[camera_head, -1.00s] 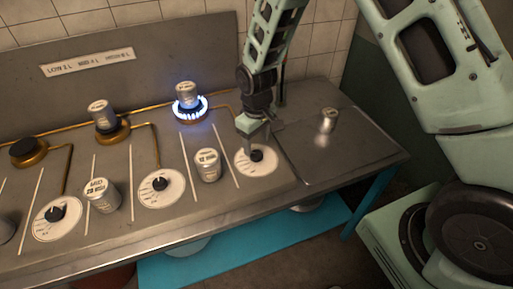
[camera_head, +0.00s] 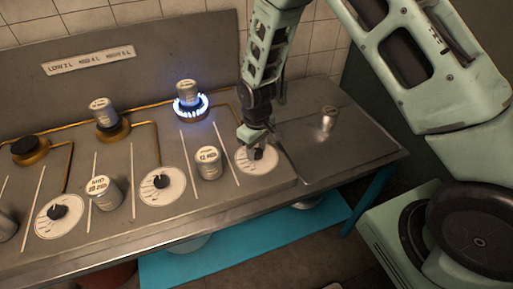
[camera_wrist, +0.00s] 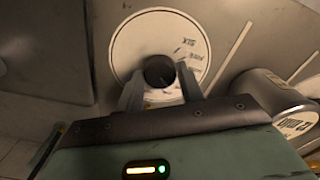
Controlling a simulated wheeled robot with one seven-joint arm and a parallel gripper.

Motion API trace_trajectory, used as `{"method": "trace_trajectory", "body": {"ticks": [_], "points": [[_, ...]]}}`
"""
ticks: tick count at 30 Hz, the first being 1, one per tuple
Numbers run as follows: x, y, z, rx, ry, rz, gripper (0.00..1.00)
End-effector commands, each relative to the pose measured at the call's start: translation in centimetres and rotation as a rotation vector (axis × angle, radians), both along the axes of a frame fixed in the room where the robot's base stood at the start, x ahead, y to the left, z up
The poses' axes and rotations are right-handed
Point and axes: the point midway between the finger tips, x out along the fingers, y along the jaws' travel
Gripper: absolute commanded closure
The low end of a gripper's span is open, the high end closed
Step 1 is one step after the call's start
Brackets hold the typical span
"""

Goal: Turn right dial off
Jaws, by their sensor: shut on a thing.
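The right dial is a black knob on a round white plate (camera_head: 243,163) at the right end of the row. My gripper (camera_head: 256,150) is down at it, with its fingers on the knob. In the wrist view the black knob (camera_wrist: 159,72) sits between the two grey fingers, and the white plate (camera_wrist: 160,30) with printed marks lies around it. My gripper is shut on the knob. The right burner (camera_head: 190,106) behind the dial has a lit blue flame, with a metal can (camera_head: 187,91) on it.
A can (camera_head: 208,163) stands just left of the right dial; another (camera_head: 104,193) stands farther left. The middle dial (camera_head: 162,186) and left dial (camera_head: 59,215) are in the same row.

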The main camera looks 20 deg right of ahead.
Motion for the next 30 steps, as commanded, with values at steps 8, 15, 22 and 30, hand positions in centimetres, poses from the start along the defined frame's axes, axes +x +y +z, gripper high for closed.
{"method": "trace_trajectory", "body": {"ticks": [8, 15, 22, 30], "points": [[0.00, 0.00, 0.01, 0.000, 0.000, -0.074, 0.85], [0.00, 0.01, 0.02, 0.000, 0.000, -0.244, 0.85], [-0.01, 0.04, 0.06, 0.000, 0.001, -0.454, 0.85], [0.00, 0.04, 0.11, 0.000, 0.000, -0.673, 0.85]]}}
